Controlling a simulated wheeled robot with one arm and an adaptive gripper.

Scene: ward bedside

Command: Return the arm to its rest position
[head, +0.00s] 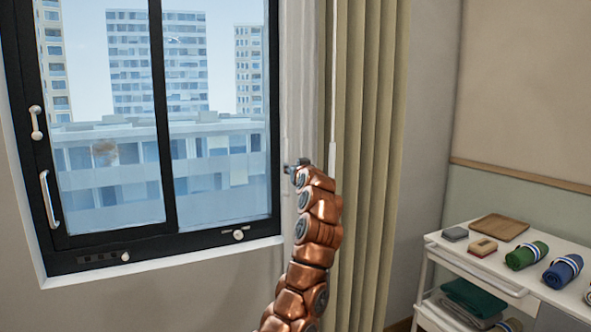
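My copper-coloured arm rises from the bottom middle of the head view. My gripper (291,166) is at its upper end, small and dark, pointing left in front of the pale strip between window and curtain. Whether its fingers are open or shut is too small to tell. I see no object clearly held in it. A thin white cord or wand (333,90) hangs just right of the gripper, and its thicker lower end (332,158) appears beside the arm's tip. I cannot tell whether they touch.
A black-framed window (160,120) with white handles (50,199) fills the left. An olive curtain (370,150) hangs behind the arm. At right, a white trolley (462,262) holds a wooden tray (499,227), small boxes and rolled green (526,255) and blue (562,271) cloths.

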